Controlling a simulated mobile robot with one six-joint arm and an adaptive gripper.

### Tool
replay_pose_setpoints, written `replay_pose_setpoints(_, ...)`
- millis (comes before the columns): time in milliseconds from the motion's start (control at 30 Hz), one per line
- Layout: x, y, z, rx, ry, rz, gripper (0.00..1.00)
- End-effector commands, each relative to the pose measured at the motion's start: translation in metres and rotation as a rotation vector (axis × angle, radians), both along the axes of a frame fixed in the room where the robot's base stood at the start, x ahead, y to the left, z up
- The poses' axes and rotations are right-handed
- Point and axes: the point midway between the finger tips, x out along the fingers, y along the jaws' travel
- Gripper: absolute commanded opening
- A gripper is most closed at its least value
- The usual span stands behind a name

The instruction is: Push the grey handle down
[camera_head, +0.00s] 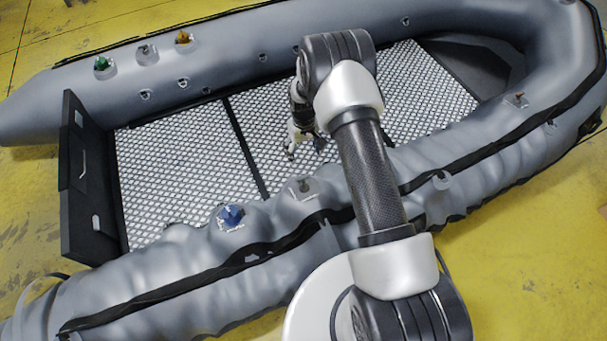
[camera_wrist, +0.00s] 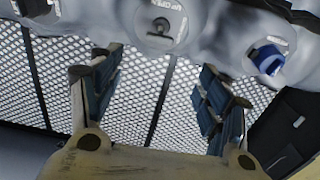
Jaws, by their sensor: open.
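A small grey handle (camera_head: 303,186) sits on a pale round patch on the boat's near tube, right of a blue handle (camera_head: 230,215). In the wrist view this grey handle (camera_wrist: 161,26) is at the top centre and the blue handle (camera_wrist: 267,60) is to its right. Another grey handle (camera_head: 146,50) sits on the far tube. My gripper (camera_head: 304,147) is over the boat's patterned floor, partly hidden by my arm. In the wrist view my gripper (camera_wrist: 160,78) has its fingers wide apart with nothing between them. It looks apart from the near grey handle.
A green handle (camera_head: 102,64) and an orange handle (camera_head: 183,38) flank the far grey one. The boat's grey tubes (camera_head: 440,195) surround the patterned floor (camera_head: 180,170). A black transom board (camera_head: 78,185) stands at the left end. The floor is clear.

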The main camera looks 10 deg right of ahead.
Motion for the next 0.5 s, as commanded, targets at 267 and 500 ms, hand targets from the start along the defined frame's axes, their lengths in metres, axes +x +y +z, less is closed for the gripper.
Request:
replay_pose_setpoints(267, -0.002, 0.0, -0.054, 0.0, 0.004, 0.0, 0.7)
replay_pose_setpoints(500, -0.002, 0.0, -0.107, 0.0, 0.004, 0.0, 0.7)
